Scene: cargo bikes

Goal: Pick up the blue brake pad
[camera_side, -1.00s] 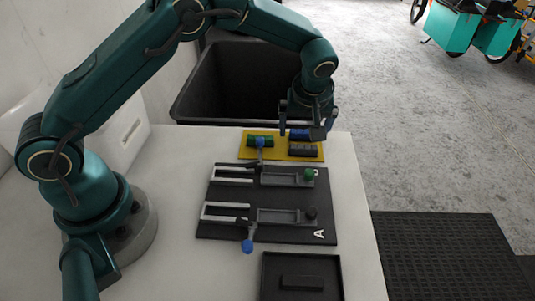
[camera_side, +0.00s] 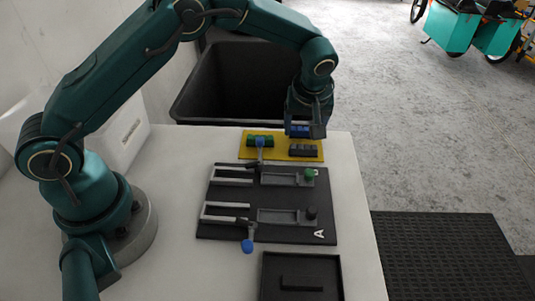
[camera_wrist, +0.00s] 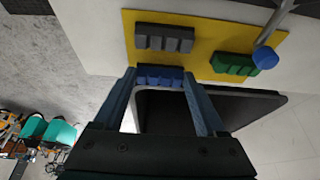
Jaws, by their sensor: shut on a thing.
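The blue brake pad (camera_side: 299,130) is between the fingers of my gripper (camera_side: 305,133), which is shut on it. In the wrist view the pad (camera_wrist: 160,76) sits between the two fingertips (camera_wrist: 162,82). In the side view it appears at the far edge of the yellow mat (camera_side: 283,155); whether it still touches the mat I cannot tell. A dark grey pad (camera_side: 303,151) and a green pad (camera_side: 256,140) lie on the mat, and both also show in the wrist view.
A black fixture board (camera_side: 230,228) with clamps, blue and green knobs and an "A" mark lies in front of the mat. A black tray (camera_side: 268,280) is at the front edge. A large black bin (camera_side: 190,100) stands behind the table. A blue-knobbed lever reaches over the green pad.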

